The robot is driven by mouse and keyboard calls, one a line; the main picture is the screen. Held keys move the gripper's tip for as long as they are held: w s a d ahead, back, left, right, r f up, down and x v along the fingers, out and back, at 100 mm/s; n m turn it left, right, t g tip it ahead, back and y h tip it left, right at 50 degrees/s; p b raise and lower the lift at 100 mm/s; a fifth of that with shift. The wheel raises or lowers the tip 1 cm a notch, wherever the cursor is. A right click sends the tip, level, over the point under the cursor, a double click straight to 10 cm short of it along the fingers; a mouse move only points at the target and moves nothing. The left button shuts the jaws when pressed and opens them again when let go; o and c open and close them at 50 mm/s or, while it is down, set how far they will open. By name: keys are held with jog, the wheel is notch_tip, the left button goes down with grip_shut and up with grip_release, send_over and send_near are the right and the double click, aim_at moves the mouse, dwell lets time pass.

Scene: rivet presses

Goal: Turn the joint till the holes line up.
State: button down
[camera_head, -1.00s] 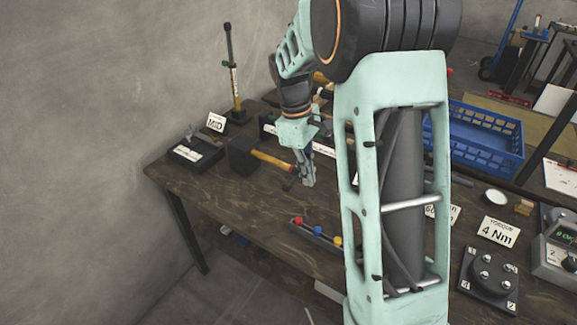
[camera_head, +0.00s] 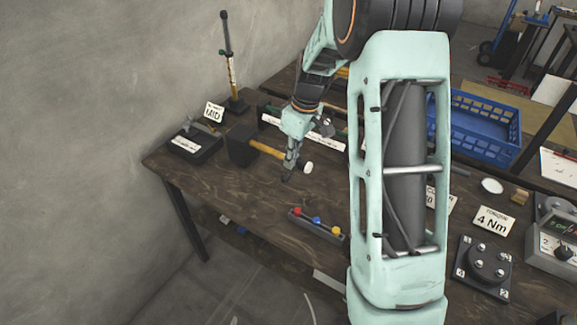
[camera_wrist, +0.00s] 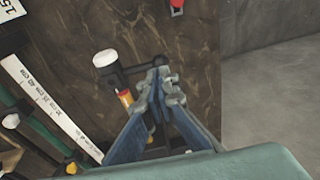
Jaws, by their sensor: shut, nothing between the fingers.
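My gripper (camera_head: 290,165) is shut and empty, pointing down over the workbench in the head view. Its fingertips also show in the wrist view (camera_wrist: 160,88), in front of the hammer's head. The hammer (camera_head: 268,149) lies on the bench with a yellow handle and a white face; it also shows in the wrist view (camera_wrist: 105,59). Whether the fingertips touch it cannot be told. A dark base (camera_head: 194,146) with a white label and a small grey metal piece stands at the bench's left end. I cannot tell for sure which part is the joint, and no holes can be made out.
A rack with red, blue and yellow knobs (camera_head: 317,225) sits near the front edge. A black block (camera_head: 241,147) stands beside the handle. A blue crate (camera_head: 480,128), a torque sign (camera_head: 493,220) and a bolted dark plate (camera_head: 484,266) lie right. Bare wood is free at front left.

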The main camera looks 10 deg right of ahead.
aim_at(286, 176)
jog(key=shift+w+a+f, duration=0.1)
jog(key=shift+a+f, duration=0.05)
jog(key=shift+f, duration=0.7)
jog(key=shift+a+f, duration=0.1)
jog(key=shift+f, duration=0.7)
jog(key=shift+a+f+b, duration=0.2)
jog(key=shift+f+b, duration=0.65)
jog(key=shift+f, duration=0.05)
jog(key=shift+r, duration=0.25)
